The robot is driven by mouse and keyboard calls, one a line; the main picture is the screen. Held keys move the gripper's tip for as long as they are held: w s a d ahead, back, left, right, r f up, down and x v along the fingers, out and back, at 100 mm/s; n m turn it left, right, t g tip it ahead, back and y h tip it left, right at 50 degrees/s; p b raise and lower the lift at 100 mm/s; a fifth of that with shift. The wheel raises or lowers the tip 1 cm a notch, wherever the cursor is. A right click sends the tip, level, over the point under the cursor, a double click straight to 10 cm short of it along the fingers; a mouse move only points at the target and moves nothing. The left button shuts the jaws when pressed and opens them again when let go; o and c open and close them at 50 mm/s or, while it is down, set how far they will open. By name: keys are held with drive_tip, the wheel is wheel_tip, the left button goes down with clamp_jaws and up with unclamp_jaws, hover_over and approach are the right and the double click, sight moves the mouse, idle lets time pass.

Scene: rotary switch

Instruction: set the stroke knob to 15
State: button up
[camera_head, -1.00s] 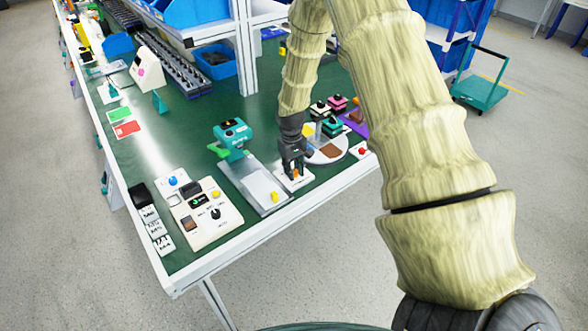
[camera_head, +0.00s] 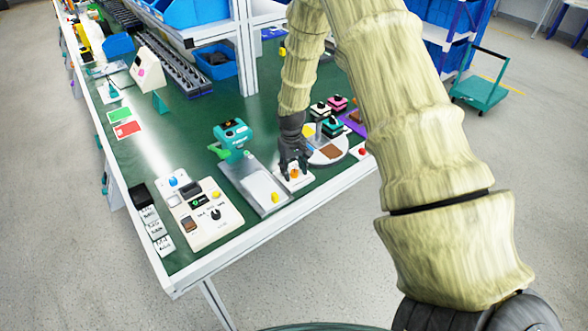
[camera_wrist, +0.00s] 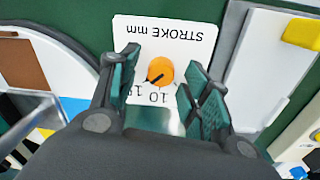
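The stroke knob is a round orange knob (camera_wrist: 160,71) on a white plate (camera_wrist: 185,30) marked "STROKE mm", upside down in the wrist view. Its dark pointer line runs to the lower left, roughly toward the 15 mark, part of which is hidden by a finger. The 10 mark shows below the knob. My gripper (camera_wrist: 161,80) is open, with one finger on each side of the knob and gaps between. In the head view my gripper (camera_head: 293,168) stands over the small white plate, and the orange knob (camera_head: 294,174) shows between its fingers.
A grey plate with a yellow knob (camera_head: 275,197) and a teal device (camera_head: 233,139) stand to the left. A round white tray (camera_head: 338,154) is close on the right, with a red-buttoned box (camera_head: 362,152) beyond. The table's front edge (camera_head: 300,196) is near.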

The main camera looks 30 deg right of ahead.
sight(293, 171)
wheel_tip(293, 171, up, 12)
drive_tip(key=shift+a, duration=0.25)
idle(0.6)
idle(0.4)
